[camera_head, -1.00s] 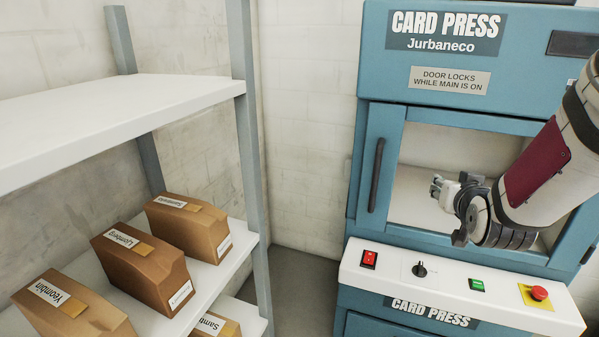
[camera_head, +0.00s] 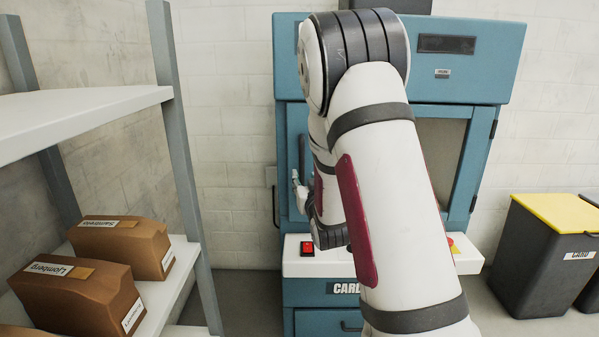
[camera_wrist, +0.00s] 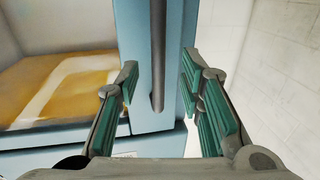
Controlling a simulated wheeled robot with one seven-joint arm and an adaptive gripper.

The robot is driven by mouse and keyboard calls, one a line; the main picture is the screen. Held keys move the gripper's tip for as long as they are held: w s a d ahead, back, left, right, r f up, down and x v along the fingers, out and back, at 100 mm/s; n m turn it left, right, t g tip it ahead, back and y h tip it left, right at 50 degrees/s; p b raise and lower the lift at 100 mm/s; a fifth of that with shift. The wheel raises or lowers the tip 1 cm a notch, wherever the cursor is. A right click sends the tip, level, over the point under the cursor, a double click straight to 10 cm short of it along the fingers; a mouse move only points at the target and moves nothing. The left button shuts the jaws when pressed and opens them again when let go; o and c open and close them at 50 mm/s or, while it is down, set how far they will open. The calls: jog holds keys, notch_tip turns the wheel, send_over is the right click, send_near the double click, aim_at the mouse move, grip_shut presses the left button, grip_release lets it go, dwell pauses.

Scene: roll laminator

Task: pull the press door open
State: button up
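The blue card press (camera_head: 455,87) stands ahead, partly hidden by my arm. Its windowed door (camera_head: 471,150) looks shut, with hinges on the right side. The dark vertical door handle (camera_head: 302,158) is at the door's left side. In the wrist view the handle (camera_wrist: 158,50) hangs between my two fingers, its lower end just past the fingertips. My gripper (camera_head: 299,190) is at the handle, mostly hidden behind my arm in the head view. In the wrist view my gripper (camera_wrist: 159,85) is open, with clear space on both sides of the handle.
A red rocker switch (camera_head: 307,247) is on the white control ledge (camera_head: 335,264) below the door; the other controls are mostly hidden. A shelf (camera_head: 85,120) with brown boxes (camera_head: 75,300) stands at left. A dark bin with a yellow lid (camera_head: 560,212) stands at right.

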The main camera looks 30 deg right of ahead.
aim_at(302, 171)
jog(key=x, duration=0.6)
jog(key=shift+w+d, duration=0.25)
grip_shut()
